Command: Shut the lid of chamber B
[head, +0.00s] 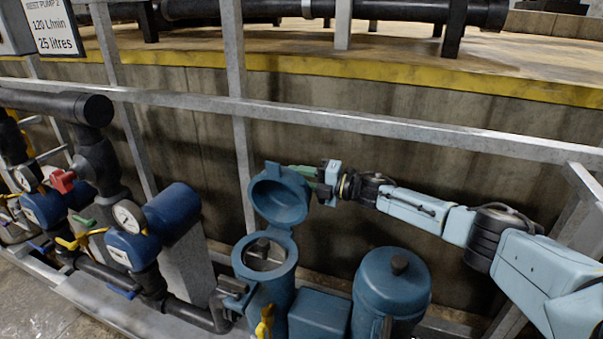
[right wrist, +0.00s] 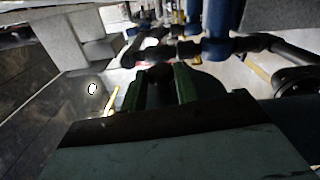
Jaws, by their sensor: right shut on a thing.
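The blue-teal lid (head: 280,203) stands raised on its hinge, its hollow inner side facing the head camera. Below it is the open chamber (head: 240,268), its round mouth uncovered. No letter is readable on it, so I cannot tell from a mark that it is B. My right gripper (head: 304,172) reaches in from the right with green fingers at the lid's upper right edge, shut on the lid. The fingers (right wrist: 168,80) also show in the right wrist view, with the dark lid (right wrist: 205,86) around their tips; the exact contact is hidden. My left gripper is not in view.
A second chamber (head: 392,300) with its lid down stands to the right. A blue box (head: 318,314) sits between them. Pipes with gauges (head: 130,217) and blue valve bodies (head: 172,208) are at left. A metal rail (head: 400,131) runs behind, before a concrete wall.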

